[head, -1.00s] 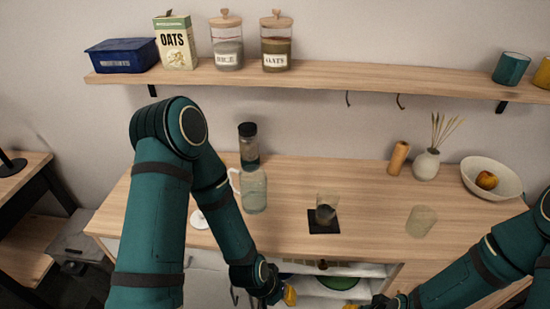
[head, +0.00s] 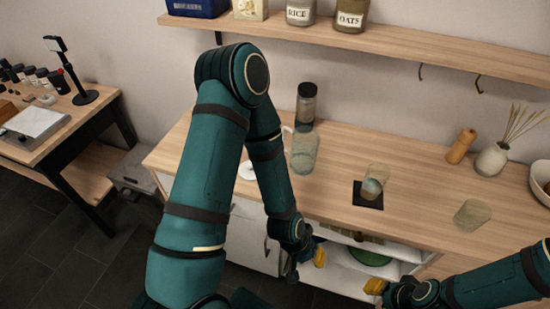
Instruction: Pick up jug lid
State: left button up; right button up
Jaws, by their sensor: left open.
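A clear glass jug (head: 304,152) stands on the wooden counter (head: 335,190), just beyond my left forearm. A flat white round piece (head: 247,170), which looks like the jug lid, lies on the counter left of the jug. My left arm partly hides it. My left gripper (head: 307,263) is open, with a yellow fingertip, low in front of the counter's front edge and well apart from the lid. My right gripper (head: 376,288) is at the lower right, also in front of the counter. Its jaws are too unclear to read.
A dark-capped bottle (head: 306,104) stands behind the jug. A glass (head: 374,182) sits on a black coaster (head: 368,200), and another glass (head: 472,214) is to the right. A wall shelf (head: 400,43) runs above. A side table (head: 70,115) is at left.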

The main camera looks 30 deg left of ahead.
aim_at(246, 171)
jog(key=u, duration=1.25)
